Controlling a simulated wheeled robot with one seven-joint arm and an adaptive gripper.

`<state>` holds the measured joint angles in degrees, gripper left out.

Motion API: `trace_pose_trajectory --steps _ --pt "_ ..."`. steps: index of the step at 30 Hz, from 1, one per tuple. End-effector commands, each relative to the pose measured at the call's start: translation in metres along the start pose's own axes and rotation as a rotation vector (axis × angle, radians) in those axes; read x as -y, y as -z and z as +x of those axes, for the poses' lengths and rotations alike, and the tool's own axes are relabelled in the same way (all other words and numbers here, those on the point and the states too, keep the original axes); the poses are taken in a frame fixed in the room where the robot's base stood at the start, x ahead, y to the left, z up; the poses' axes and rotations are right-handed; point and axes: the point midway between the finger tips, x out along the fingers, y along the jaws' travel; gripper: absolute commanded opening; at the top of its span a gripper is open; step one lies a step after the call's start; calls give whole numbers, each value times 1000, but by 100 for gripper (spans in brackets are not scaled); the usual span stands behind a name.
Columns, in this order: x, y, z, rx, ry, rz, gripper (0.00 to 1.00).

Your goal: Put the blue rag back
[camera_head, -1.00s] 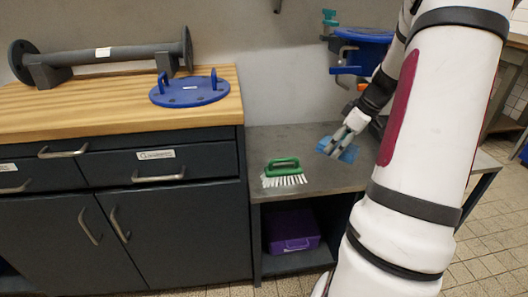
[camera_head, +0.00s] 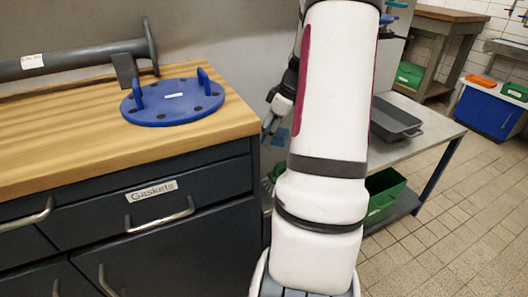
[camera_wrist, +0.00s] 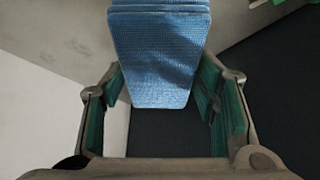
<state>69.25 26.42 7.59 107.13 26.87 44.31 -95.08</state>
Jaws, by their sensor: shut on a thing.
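The blue rag (camera_wrist: 160,50) fills the upper middle of the wrist view, folded in layers and lying between the two green-padded fingers. My gripper (camera_wrist: 163,88) is shut on it. In the head view my gripper (camera_head: 271,124) shows beside the right end of the wooden worktop, and a small bit of the rag (camera_head: 281,137) shows below it. My own arm hides much of the middle of that view. Whether the rag touches any surface cannot be told.
A blue flange plate (camera_head: 172,105) and a grey pipe piece (camera_head: 75,60) lie on the wooden worktop (camera_head: 60,135), above a drawer labelled Gaskets (camera_head: 155,200). A grey tray (camera_head: 397,120) stands on the lower metal table, with a green bin (camera_head: 385,196) beneath. Tiled floor is clear at right.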

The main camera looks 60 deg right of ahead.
Motion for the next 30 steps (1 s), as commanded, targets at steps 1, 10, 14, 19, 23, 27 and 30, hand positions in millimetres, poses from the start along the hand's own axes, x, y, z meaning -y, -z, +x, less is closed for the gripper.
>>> trace_pose_trajectory --steps 1,10,14,19,23,27,30 --pt "1 -5 12 0 4 1 22" --pt "0 -16 41 -1 2 2 22" --pt "1 -24 60 -1 3 0 22" --pt "0 -27 66 -1 1 0 22" --pt "0 -26 65 -1 0 -1 22" --pt "0 -27 68 -1 0 -1 22" --pt "0 -27 67 -1 0 -1 68"
